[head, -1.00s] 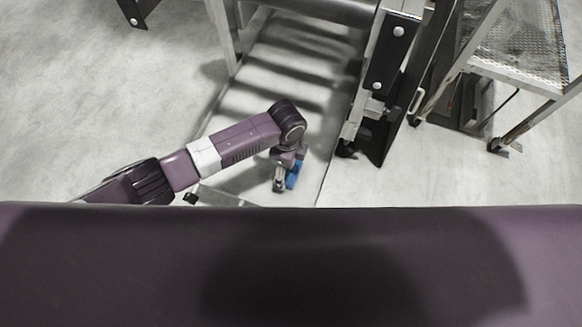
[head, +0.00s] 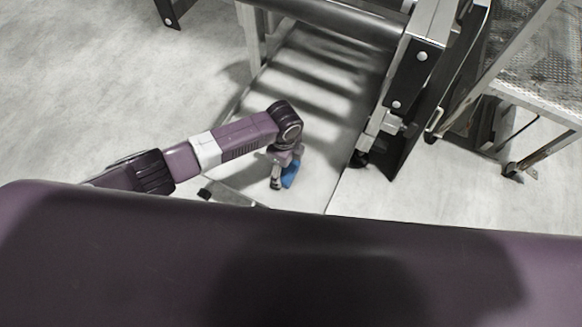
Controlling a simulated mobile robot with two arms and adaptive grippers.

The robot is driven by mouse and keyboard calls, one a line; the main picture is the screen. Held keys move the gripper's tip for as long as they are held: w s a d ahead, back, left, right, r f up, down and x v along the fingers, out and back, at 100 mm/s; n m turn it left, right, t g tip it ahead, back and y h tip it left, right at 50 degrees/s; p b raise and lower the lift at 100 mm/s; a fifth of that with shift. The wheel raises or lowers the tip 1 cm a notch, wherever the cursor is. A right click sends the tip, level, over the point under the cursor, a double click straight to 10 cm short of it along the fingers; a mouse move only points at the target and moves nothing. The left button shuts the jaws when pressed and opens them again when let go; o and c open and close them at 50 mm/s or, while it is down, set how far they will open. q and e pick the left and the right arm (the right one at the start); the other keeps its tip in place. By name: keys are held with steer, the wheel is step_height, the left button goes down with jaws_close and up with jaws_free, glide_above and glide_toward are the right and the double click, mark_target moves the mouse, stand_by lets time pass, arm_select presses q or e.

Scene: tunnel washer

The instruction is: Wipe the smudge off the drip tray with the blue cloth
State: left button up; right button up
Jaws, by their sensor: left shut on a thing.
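The blue cloth (head: 291,173) is held in my left gripper (head: 279,184), which points down at the near part of the drip tray (head: 330,107). My left gripper is shut on the cloth. The drip tray is a long pale grey surface under the conveyor frame, with dark bands of shadow across it. I cannot tell whether the cloth touches the tray. No smudge can be made out; the arm and my own body hide part of the near tray. My right gripper is not in view.
A roller (head: 340,20) and frame post with black plates (head: 408,75) stand over the tray's far end and right side. A metal step platform on casters (head: 540,95) stands at the right. Pale floor (head: 90,90) is open at the left.

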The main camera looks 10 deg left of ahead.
mark_target(265, 163)
arm_select(q)
steer(key=shift+w+a+p, duration=0.25)
steer(key=shift+w+a, duration=0.05)
steer(key=shift+a, duration=0.65)
steer(key=shift+w+a+p, duration=0.25)
steer(key=shift+w+a, duration=0.05)
steer(key=shift+a, duration=0.6)
steer(key=shift+w+a+f, duration=0.1)
steer(key=shift+w+a, duration=0.2)
steer(key=shift+a, duration=0.5)
steer(key=shift+w+a, duration=0.3)
steer(key=shift+a, duration=0.5)
steer(key=shift+w, duration=0.1)
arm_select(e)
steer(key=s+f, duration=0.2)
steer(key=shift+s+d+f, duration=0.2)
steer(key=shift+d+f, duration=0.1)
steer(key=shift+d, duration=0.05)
